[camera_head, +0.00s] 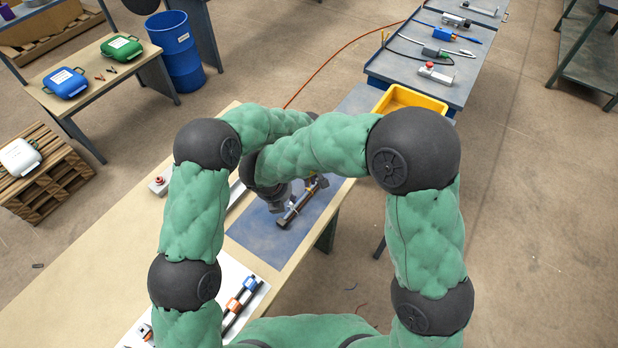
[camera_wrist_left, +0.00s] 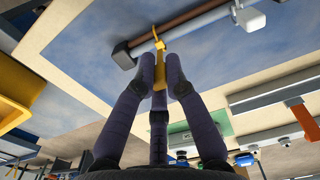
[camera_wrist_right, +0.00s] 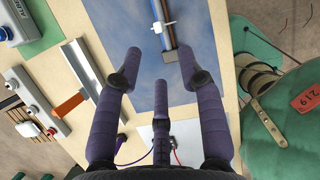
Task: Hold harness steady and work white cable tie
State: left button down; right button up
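The harness (camera_head: 292,210) lies on a blue mat, partly hidden by my arms and a gripper in the head view. It shows brown and pale tubes with a dark end block (camera_wrist_left: 122,55) in the left wrist view. A yellow cable tie (camera_wrist_left: 156,42) is at the harness near that end. My left gripper (camera_wrist_left: 160,68) has its fingers closed on the yellow tie's tail, beside the harness. The white cable tie (camera_wrist_right: 164,26) is around the harness in the right wrist view. My right gripper (camera_wrist_right: 160,68) is open and empty, its fingers apart near the other dark end (camera_wrist_right: 181,57).
A grey channel (camera_wrist_right: 85,68) lies beside the blue mat (camera_wrist_right: 208,110), with an orange piece near it. A red-button box (camera_head: 159,185) stands left of the mat. A yellow bin (camera_head: 412,98) is at the far right. My forearms cross above the mat.

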aim_at(291, 203)
jog(key=shift+w+r, duration=0.1)
jog(key=shift+c, duration=0.8)
jog(key=shift+w+d+f+m+h, duration=0.3)
jog(key=shift+w+f+m, duration=0.2)
jog(key=shift+f, duration=1.05)
jog(key=shift+w+d+f+m+h, duration=0.25)
jog(key=shift+w+f+m, duration=0.3)
jog(key=shift+f, duration=1)
jog(key=shift+w+d+f+m+h, duration=0.3)
jog(key=shift+w+f, duration=0.3)
jog(key=shift+f, duration=0.95)
grip_shut()
